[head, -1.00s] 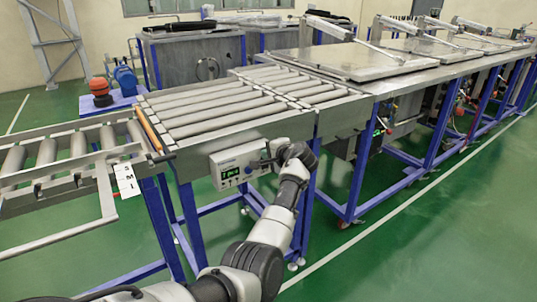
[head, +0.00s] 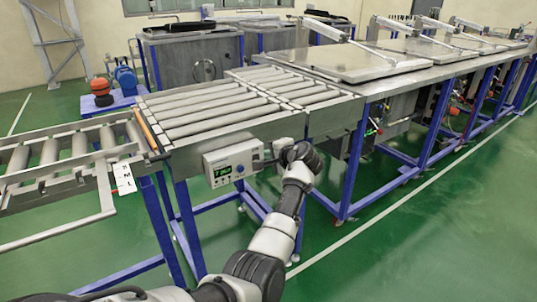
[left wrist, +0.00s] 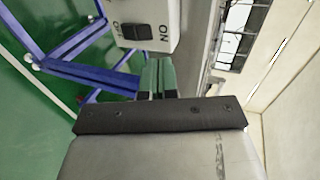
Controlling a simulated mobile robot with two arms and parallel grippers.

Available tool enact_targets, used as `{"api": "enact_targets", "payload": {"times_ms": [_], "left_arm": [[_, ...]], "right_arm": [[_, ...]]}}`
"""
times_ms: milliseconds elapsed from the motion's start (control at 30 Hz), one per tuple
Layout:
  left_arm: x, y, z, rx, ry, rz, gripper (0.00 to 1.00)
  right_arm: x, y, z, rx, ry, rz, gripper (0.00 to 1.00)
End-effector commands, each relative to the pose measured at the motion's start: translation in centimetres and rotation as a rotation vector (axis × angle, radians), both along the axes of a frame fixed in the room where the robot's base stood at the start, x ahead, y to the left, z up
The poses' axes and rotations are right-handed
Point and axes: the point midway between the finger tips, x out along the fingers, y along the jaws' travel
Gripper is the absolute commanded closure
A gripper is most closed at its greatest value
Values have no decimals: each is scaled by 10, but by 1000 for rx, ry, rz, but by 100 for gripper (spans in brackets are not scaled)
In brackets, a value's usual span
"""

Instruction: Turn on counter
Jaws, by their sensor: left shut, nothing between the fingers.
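My right gripper is not in view.
The roller conveyor (head: 205,115) runs above and behind the counter. A blue leg frame (head: 190,230) stands below it. A lidded steel table (head: 385,85) continues to the right. A white tag (head: 124,178) hangs at the left conveyor. The green floor in front is free.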

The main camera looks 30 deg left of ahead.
Motion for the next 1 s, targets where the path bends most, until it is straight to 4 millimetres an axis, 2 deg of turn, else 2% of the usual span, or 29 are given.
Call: {"api": "enact_targets", "payload": {"times_ms": [233, 400, 1000], "left_arm": [[-13, -34, 25, -1, -3, -2, 100], [-19, -47, 35, -1, -1, -1, 100], [-21, -51, 38, 0, 0, 0, 100]], "right_arm": [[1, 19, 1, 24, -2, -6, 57], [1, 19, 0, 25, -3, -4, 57], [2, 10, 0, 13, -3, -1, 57]]}}
